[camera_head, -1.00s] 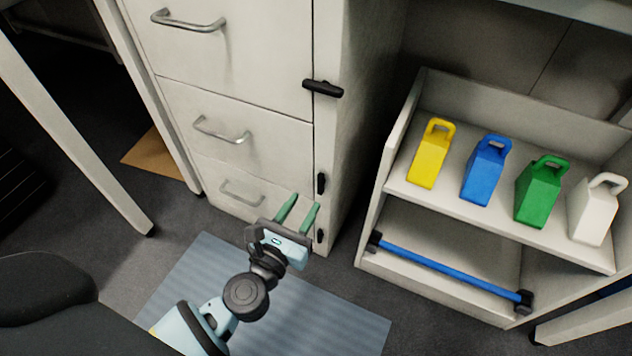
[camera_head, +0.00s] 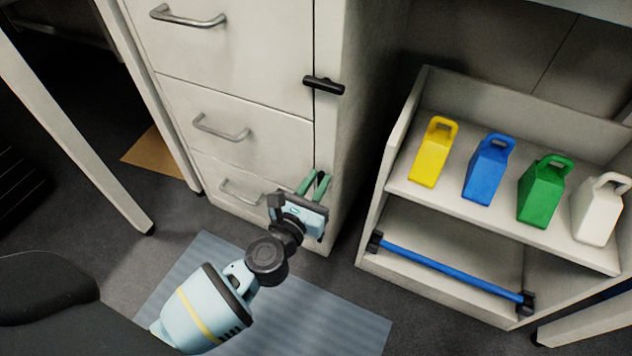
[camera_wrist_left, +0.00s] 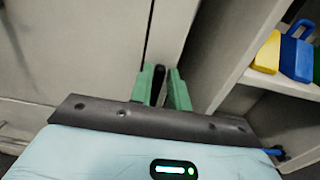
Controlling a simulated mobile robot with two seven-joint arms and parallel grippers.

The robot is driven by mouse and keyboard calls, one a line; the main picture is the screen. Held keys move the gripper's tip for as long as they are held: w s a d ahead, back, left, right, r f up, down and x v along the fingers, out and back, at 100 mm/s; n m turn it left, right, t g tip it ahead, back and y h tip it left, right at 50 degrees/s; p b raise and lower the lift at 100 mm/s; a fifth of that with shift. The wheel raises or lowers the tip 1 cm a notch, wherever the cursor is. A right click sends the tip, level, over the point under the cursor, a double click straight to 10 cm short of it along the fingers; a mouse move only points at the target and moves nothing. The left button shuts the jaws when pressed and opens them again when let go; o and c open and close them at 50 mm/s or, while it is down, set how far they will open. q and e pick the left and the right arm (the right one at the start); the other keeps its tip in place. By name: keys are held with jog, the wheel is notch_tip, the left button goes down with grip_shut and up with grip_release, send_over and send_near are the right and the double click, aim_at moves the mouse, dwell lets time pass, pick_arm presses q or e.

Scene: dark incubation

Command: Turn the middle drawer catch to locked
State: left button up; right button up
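The white cabinet (camera_head: 235,110) has three drawers in view, with black catches along its right front edge. The middle drawer catch (camera_wrist_left: 158,84) is upright, roughly in line with the drawer edge. My left gripper (camera_head: 319,174) is at this catch, with a green finger on each side of it and the gap closed down onto it. The wrist view also shows my left gripper's fingers (camera_wrist_left: 162,82) around the catch. In the head view the fingers mostly hide it. The top catch (camera_head: 323,86) lies crosswise, over the gap. The lowest catch is mostly hidden by my gripper. My right gripper is not in view.
An open shelf unit (camera_head: 395,150) stands close on the right, holding yellow (camera_head: 432,155), blue (camera_head: 487,172), green (camera_head: 543,195) and white (camera_head: 596,212) jugs. A blue bar (camera_head: 450,267) crosses its lower part. A blue-grey mat (camera_head: 330,310) lies on the floor.

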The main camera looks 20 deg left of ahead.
pick_arm(q)
grip_shut()
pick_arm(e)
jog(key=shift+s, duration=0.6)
